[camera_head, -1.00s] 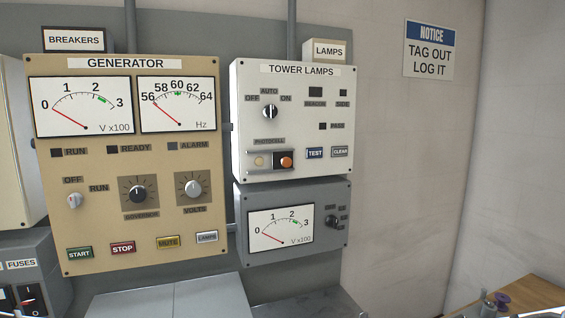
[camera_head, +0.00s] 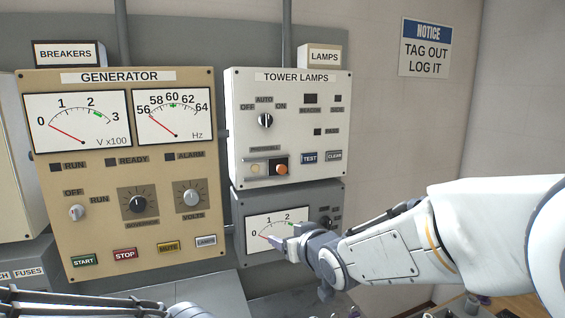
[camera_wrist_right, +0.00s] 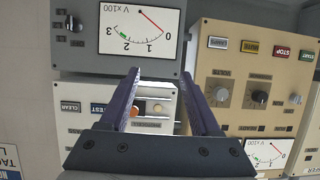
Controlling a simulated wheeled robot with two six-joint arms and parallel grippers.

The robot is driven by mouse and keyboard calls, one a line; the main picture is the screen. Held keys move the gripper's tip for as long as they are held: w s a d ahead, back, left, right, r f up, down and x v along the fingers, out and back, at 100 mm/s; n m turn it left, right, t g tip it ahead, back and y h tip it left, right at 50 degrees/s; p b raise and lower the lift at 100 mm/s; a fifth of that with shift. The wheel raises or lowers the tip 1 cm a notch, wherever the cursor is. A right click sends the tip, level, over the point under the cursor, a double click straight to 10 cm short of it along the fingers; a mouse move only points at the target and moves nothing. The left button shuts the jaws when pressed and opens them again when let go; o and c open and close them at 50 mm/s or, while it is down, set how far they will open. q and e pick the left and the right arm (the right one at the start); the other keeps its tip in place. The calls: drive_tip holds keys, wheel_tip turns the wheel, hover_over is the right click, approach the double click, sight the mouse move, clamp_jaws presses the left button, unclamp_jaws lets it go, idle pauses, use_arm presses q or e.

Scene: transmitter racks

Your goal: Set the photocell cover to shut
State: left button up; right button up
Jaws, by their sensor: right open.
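The photocell cover sits in a metal strip (camera_head: 251,177) low on the white TOWER LAMPS panel (camera_head: 245,135). Its orange knob (camera_head: 281,169) is at the right, in a dark square, and a pale round spot (camera_head: 256,169) shows left of it. In the right wrist view, which is upside down, the orange knob (camera_wrist_right: 139,106) shows between the fingers. My right gripper (camera_head: 270,241) is open and empty, in front of the lower grey meter box and below the strip. My left arm (camera_head: 60,302) shows at the bottom left; its fingers are not clear.
The tan GENERATOR panel (camera_head: 95,215) is close on the left. The TEST (camera_head: 309,158) and CLEAR (camera_head: 334,156) buttons sit right of the strip. The grey meter box (camera_head: 239,209) is directly below.

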sight(283, 169)
drive_tip(key=w+d+r+t+y+p, duration=0.1)
drive_tip(key=w+d+r+t, duration=0.15)
drive_tip(key=r, duration=0.25)
drive_tip(key=w+d+r+t+p, duration=0.1)
drive_tip(key=w+r+t, duration=0.15)
drive_tip(key=r, duration=0.25)
drive_tip(key=shift+g, duration=0.3)
drive_tip(key=p+x, duration=0.4)
drive_tip(key=x, duration=0.6)
drive_tip(key=shift+w+r+p, duration=0.15)
drive_tip(key=shift+p, duration=0.2)
drive_tip(key=shift+w+a, duration=0.1)
drive_tip(key=shift+w, duration=0.4)
use_arm(q)
wheel_tip(283, 169, up, 8)
use_arm(e)
clamp_jaws()
